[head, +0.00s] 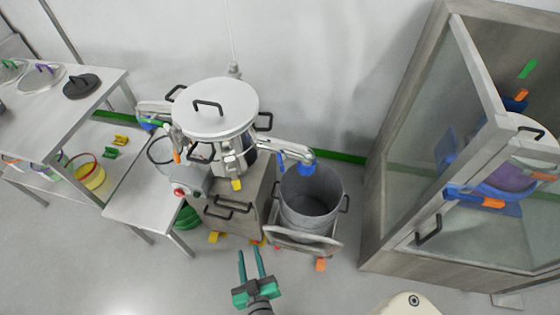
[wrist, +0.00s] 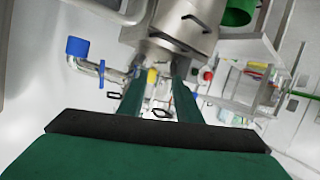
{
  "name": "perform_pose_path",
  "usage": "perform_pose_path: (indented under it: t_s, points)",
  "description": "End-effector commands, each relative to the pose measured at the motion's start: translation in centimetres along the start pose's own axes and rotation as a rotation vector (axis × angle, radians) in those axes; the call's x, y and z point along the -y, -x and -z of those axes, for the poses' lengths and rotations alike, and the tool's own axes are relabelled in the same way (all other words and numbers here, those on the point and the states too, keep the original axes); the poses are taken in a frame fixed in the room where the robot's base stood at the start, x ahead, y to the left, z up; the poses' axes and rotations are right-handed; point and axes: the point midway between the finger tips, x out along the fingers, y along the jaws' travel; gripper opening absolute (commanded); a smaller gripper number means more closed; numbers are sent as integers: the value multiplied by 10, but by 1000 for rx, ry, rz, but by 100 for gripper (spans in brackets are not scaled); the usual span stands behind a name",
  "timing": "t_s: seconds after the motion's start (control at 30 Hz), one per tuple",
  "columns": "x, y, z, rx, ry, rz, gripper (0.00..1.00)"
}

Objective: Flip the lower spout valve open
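The steel granulator (head: 218,112) stands at the centre of the head view, with a round lid and black handles. A steel spout (head: 275,148) runs from its right side and ends in a blue outlet (head: 300,165). A small yellow piece (head: 236,184) hangs at the machine's front; I cannot tell for sure whether it is the valve handle. My gripper (head: 249,256) is open and empty, in front of the machine and apart from it. In the wrist view a blue-ended pipe (wrist: 88,60) is left of the teal fingers, and a yellow piece (wrist: 152,76) shows between them.
A grey bin (head: 312,205) on a cart (head: 305,243) stands below the right spout. A glass-fronted cabinet (head: 400,150) is at the right. Steel tables (head: 150,205) are at the left. The floor around my gripper is mostly clear.

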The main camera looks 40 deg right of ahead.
Motion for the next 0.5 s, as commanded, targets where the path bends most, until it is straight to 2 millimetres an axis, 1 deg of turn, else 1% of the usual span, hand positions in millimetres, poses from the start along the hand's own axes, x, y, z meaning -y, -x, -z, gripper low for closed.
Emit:
perform_pose_path:
  t_s: [0.03,0.1,0.17,0.2,0.3,0.33,0.4,0.5]
  points:
    - [-10,-24,6,-12,1,-50,31]
    - [-26,-52,13,-24,1,-121,31]
    - [-42,-75,22,-40,-1,-185,31]
    - [-54,-89,28,-53,-2,-229,31]
    - [-82,-120,49,-91,-6,-332,31]
    - [-90,-127,55,-104,-7,-361,31]
    - [-108,-141,70,-133,-10,-419,31]
    - [-126,-155,86,-168,-12,-481,31]
